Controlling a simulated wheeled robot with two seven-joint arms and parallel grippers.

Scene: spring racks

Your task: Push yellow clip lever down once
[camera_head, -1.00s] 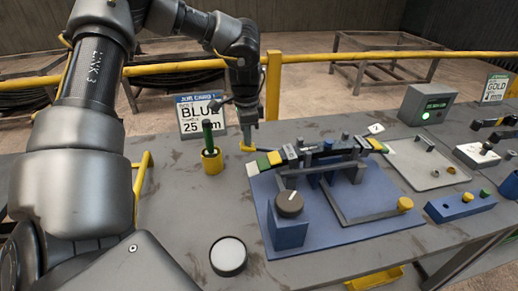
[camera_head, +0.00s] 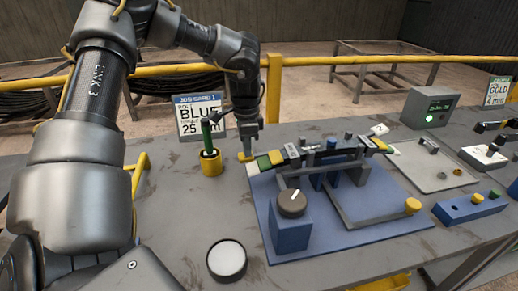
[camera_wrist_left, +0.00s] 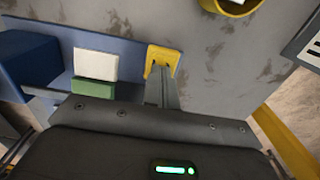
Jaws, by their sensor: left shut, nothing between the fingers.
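My left gripper (camera_head: 246,148) is shut and points down beside the left end of the bar on the blue fixture (camera_head: 345,232). A yellow piece (camera_head: 246,157) is at its fingertips. In the left wrist view, the yellow piece (camera_wrist_left: 163,57) sits at the end of the grey fingers, over the edge of the blue plate (camera_wrist_left: 85,42). I cannot tell whether it is a lever or part of the fingertips. White and green blocks (camera_head: 263,162) are right next to it, and another yellow piece (camera_head: 378,143) is at the bar's right end. My right gripper is not in view.
A yellow cup (camera_head: 210,165) with a green rod stands left of the gripper, before the job card (camera_head: 201,117). A black dial (camera_head: 292,203) tops a blue block. A round white-topped disc (camera_head: 227,259) lies in front. Bare bench is left of the fixture.

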